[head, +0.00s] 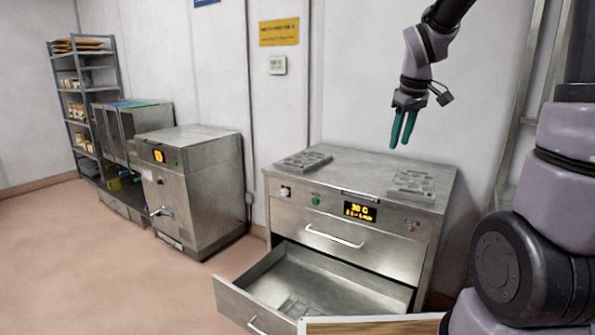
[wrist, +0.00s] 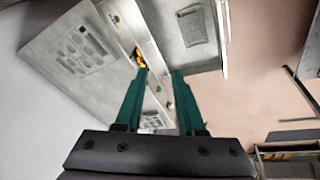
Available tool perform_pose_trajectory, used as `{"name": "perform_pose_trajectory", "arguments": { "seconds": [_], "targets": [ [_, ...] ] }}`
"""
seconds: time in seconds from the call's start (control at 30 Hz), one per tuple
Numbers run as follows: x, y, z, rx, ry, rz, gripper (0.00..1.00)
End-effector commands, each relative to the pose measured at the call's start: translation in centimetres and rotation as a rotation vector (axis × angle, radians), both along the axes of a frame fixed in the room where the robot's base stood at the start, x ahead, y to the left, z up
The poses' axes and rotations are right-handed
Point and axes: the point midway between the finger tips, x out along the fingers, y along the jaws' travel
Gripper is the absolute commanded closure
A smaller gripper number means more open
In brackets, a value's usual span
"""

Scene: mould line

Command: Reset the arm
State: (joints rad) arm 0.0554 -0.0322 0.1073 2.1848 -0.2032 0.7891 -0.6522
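My gripper (head: 403,131) hangs with its teal fingers pointing down, in the air above the steel drawer cabinet (head: 340,258). In the wrist view my gripper (wrist: 157,75) has its two fingers apart, with nothing between them. It touches nothing that I can see. The arm is raised in front of the wall at the upper right of the head view.
Two moulds, one left (head: 303,161) and one right (head: 412,183), lie on the cabinet top. Its lower drawer (head: 247,304) is pulled out with a mould inside; the upper drawer (head: 335,236) is shut. A steel machine (head: 190,190) and a shelf rack (head: 78,105) stand left. Floor is clear front left.

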Motion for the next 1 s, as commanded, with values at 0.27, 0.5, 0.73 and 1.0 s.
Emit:
{"name": "perform_pose_trajectory", "arguments": {
  "seconds": [0.27, 0.5, 0.73, 1.0],
  "targets": [
    [-9.6, 0.4, 6.9, 0.22, -0.134, -0.389, 0.62],
    [-16.5, 1.1, 9.1, 0.436, -0.194, -0.648, 0.62],
    [-19.0, 1.4, 9.4, 0.533, -0.205, -0.743, 0.62],
    [-19.1, 1.4, 9.4, 0.537, -0.204, -0.749, 0.62]
  ]
}}
